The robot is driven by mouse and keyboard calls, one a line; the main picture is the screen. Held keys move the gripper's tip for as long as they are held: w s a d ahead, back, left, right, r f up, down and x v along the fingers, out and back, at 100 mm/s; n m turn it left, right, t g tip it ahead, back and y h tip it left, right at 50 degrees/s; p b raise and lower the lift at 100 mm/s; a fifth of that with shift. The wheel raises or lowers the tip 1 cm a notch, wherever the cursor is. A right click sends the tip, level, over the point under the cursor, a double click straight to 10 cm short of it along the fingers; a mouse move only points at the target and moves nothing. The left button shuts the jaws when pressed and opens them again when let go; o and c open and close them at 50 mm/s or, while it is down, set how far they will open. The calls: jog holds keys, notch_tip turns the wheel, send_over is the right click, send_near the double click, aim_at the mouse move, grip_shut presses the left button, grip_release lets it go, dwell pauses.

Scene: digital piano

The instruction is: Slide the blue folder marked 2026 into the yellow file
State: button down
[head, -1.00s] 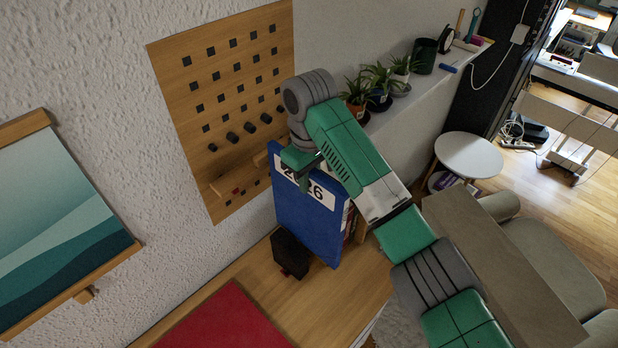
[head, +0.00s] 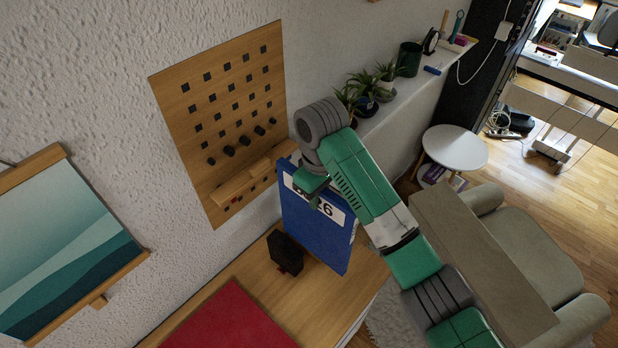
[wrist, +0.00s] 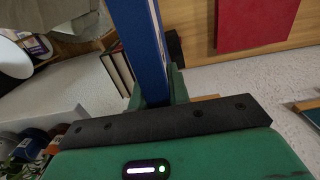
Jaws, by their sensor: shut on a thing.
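The blue folder (head: 318,235) hangs upright from my gripper over the wooden top by the wall. Its white label is partly covered by a green finger, and "26" shows. My gripper (head: 312,188) is shut on the folder's upper part. In the wrist view the folder (wrist: 142,45) stands as a narrow blue slab between my green fingers (wrist: 160,92). I cannot make out the yellow file in either view; the folder and my arm hide part of the area behind them.
A black object (head: 286,252) stands left of the folder on the wooden top (head: 250,275), behind a red mat (head: 232,318). A wooden pegboard (head: 215,120) with a small ledge is on the wall. Upright books (wrist: 117,72) stand close beside the folder. Potted plants (head: 366,85) line a shelf.

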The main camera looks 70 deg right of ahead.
aim_at(349, 207)
jog(key=s+a+p, duration=0.1)
jog(key=s+p, duration=0.3)
jog(key=s, duration=0.1)
jog(key=s+a+p, duration=0.1)
jog(key=s+p, duration=0.1)
jog(key=shift+s+a+r+p, duration=0.25)
jog(key=shift+s+a+p, duration=0.05)
jog(key=shift+a, duration=0.05)
jog(key=s+a, duration=0.3)
jog(key=s, duration=0.7)
jog(key=shift+a+f, duration=0.25)
